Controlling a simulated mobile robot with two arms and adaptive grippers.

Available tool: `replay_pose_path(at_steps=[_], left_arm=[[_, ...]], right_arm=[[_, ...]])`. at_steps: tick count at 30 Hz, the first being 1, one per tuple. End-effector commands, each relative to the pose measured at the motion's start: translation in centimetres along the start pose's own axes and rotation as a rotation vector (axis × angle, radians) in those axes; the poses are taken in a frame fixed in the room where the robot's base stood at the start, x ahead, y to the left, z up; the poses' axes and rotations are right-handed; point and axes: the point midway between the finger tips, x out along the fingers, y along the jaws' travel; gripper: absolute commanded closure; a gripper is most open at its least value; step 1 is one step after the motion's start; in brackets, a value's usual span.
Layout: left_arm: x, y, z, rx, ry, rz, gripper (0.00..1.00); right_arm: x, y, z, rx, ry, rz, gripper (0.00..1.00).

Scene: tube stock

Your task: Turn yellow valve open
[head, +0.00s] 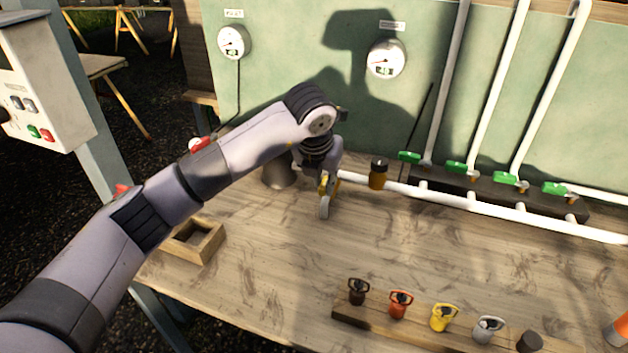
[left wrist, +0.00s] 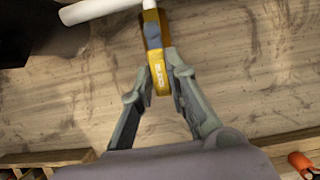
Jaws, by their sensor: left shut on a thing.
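The yellow valve handle (left wrist: 157,72) lies between the fingers of my left gripper (left wrist: 158,88) in the left wrist view. The fingers are shut on it from both sides. The handle runs across the line of the white pipe (left wrist: 92,10), which ends near its top. In the head view only a small yellow part of the valve (head: 325,183) shows beside my left gripper (head: 325,205), low over the table. My wrist hides the rest of the valve. My right gripper is in neither view.
Several green-handled valves (head: 456,167) sit on pipes along the back. A brass fitting with a black cap (head: 378,174) stands on the white pipe (head: 430,195). A wooden rack (head: 420,331) with coloured tagged pieces is at the front. A wooden frame (head: 212,241) lies left. Mid-table is clear.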

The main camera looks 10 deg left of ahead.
Motion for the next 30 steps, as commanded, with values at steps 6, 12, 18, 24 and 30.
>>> replay_pose_path(at_steps=[6, 12, 18, 24, 30], left_arm=[[-0.17, -0.05, 0.27, -0.007, -0.008, -0.001, 1.00], [-0.17, -0.02, 0.27, -0.007, -0.008, -0.001, 0.81], [-0.08, -0.01, 0.15, -0.005, -0.004, -0.001, 0.68], [-0.03, 0.00, 0.08, -0.004, -0.002, 0.000, 0.65], [-0.39, 0.01, 0.10, -0.004, -0.002, 0.000, 0.65]], right_arm=[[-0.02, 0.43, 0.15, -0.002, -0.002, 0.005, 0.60], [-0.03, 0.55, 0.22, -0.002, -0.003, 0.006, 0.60], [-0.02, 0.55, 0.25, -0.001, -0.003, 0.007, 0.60], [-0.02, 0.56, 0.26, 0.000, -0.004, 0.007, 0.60], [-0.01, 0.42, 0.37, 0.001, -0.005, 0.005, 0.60]])
